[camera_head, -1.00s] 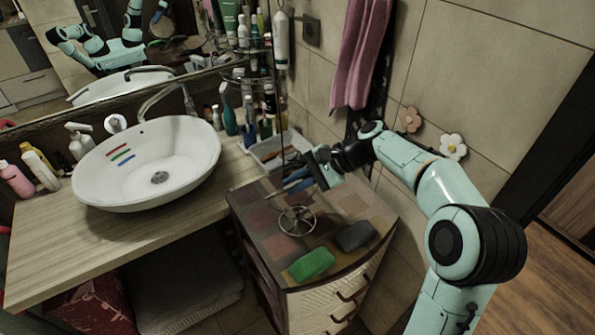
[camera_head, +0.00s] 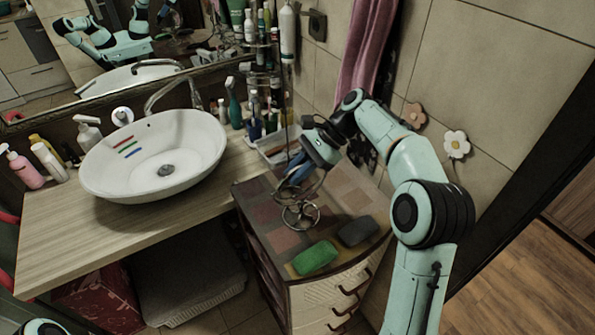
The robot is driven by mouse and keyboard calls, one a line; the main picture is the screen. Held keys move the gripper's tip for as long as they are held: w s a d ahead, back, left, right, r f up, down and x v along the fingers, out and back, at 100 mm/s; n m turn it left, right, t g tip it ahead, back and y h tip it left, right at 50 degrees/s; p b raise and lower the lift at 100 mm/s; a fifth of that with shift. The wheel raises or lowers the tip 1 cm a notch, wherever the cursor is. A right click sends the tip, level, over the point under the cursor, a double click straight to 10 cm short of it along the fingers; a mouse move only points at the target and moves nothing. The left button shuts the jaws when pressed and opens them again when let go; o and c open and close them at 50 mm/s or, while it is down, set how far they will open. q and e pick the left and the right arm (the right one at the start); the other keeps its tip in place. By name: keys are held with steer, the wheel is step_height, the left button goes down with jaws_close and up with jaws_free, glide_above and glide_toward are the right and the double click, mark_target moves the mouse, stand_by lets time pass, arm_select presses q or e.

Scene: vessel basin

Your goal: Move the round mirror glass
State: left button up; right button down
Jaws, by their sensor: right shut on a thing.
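The round mirror stands on the patterned top of the small cabinet. Its round wire-like base (camera_head: 300,215) shows clearly, while its upper part is mostly hidden by my gripper and seen too steeply to make out the glass. My right gripper (camera_head: 290,184) reaches down from the back right, just above the base. It is shut on the mirror's upper part; the exact grip point is hard to see. My left gripper is not in view.
A white basin (camera_head: 120,181) stands on the wooden counter (camera_head: 60,235) to the left. Bottles and a white tray (camera_head: 268,153) crowd the back. The cabinet top's right side is free.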

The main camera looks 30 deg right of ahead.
steer(key=shift+f, duration=0.15)
steer(key=c, duration=1.2)
jaws_free()
steer(key=shift+w, duration=0.1)
steer(key=shift+v, duration=3.75)
